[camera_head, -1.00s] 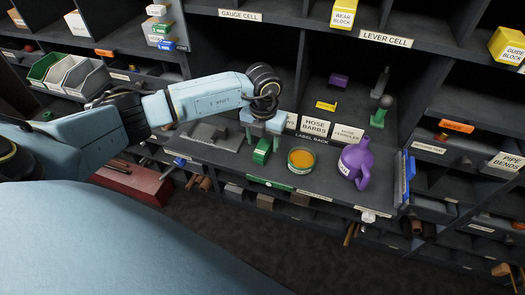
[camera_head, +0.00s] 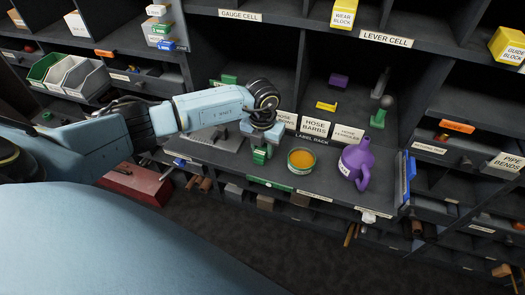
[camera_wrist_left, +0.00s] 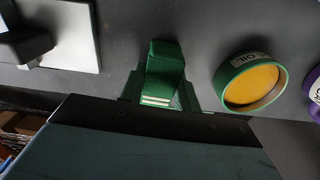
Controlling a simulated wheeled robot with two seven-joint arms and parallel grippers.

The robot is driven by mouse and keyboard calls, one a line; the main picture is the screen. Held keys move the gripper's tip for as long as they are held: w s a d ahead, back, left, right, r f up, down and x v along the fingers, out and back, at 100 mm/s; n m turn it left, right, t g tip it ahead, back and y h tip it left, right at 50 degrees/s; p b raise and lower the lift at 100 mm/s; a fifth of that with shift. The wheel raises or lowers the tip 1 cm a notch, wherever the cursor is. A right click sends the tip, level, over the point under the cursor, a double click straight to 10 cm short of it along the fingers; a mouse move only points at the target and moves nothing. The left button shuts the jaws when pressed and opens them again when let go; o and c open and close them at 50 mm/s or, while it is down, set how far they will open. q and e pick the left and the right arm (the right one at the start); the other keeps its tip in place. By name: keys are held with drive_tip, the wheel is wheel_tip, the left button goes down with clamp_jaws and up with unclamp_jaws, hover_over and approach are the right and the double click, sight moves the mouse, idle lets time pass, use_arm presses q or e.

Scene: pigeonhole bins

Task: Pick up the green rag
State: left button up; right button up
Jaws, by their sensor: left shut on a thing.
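The green rag (camera_head: 260,155) is a small folded green piece near the front of the shelf counter, left of the orange-topped tin. My left gripper (camera_head: 261,146) comes down from above and is shut on the rag. In the left wrist view the green rag (camera_wrist_left: 165,68) shows in the middle, with pale stripes near its lower end. The gripper body hides part of it there. I cannot tell whether the rag is clear of the counter. My right gripper is not in view.
A round green tin (camera_head: 301,160) with orange contents stands just right of the rag. A purple oil jug (camera_head: 356,163) stands farther right. Label cards (camera_head: 315,127) stand behind. A grey metal block (camera_head: 215,138) lies to the left. Shelf dividers and an upper shelf surround the counter.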

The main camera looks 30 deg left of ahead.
use_arm(q)
drive_tip(key=shift+r, duration=0.1)
wheel_tip(320, 180, up, 10)
drive_tip(key=shift+f+p, duration=0.1)
drive_tip(key=shift+p, duration=0.2)
